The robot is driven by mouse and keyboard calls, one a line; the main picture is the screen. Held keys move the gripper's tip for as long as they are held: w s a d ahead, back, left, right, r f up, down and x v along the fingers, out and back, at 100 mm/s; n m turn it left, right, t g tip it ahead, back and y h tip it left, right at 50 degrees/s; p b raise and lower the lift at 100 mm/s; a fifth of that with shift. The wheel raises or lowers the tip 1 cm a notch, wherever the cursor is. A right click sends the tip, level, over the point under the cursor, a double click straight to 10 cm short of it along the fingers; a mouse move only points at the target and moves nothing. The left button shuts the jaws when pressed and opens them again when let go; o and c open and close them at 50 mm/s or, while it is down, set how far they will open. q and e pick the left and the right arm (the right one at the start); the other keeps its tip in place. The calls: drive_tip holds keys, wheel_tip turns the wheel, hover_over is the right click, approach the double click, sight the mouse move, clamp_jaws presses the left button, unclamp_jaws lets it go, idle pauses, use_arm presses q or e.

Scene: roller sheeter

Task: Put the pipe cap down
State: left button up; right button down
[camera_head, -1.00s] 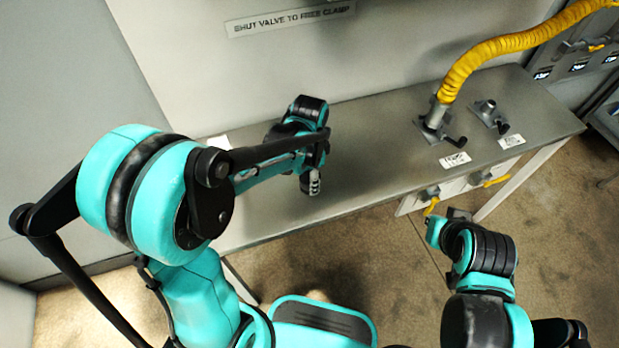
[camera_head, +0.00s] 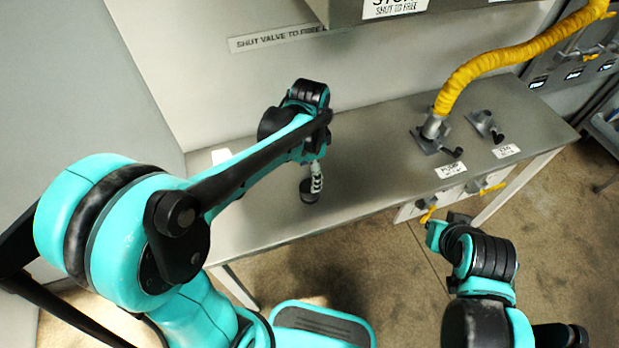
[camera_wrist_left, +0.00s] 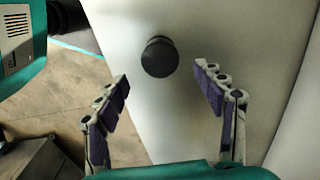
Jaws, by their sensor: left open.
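The black, round pipe cap (camera_head: 309,191) is on the grey bench top, near its front edge. It also shows in the left wrist view (camera_wrist_left: 159,57), beyond my fingertips and apart from both fingers. My left gripper (camera_head: 316,172) is just above the cap in the head view, pointing down. In the left wrist view my left gripper (camera_wrist_left: 162,75) is open with nothing between its fingers. My right arm (camera_head: 485,255) is in front of the bench at the right; its fingers cannot be made out.
The grey bench (camera_head: 375,150) is clear around the cap. A yellow hose (camera_head: 490,47) joins a fitting (camera_head: 433,130) at the right, beside a second fitting with a lever (camera_head: 486,124). A wall sign (camera_head: 275,38) and a cabinet with labels (camera_head: 395,8) are behind.

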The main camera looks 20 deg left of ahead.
sight(309, 186)
use_arm(q)
drive_tip(key=s+a+r+n+t, duration=0.5)
drive_tip(key=s+r+n+t, duration=0.1)
drive_tip(key=s+n, duration=0.4)
drive_tip(key=shift+s+r+n+t+p, duration=0.2)
drive_tip(key=shift+s+n+t+p, duration=0.2)
drive_tip(key=shift+n+t, duration=0.2)
drive_tip(key=shift+w, duration=0.1)
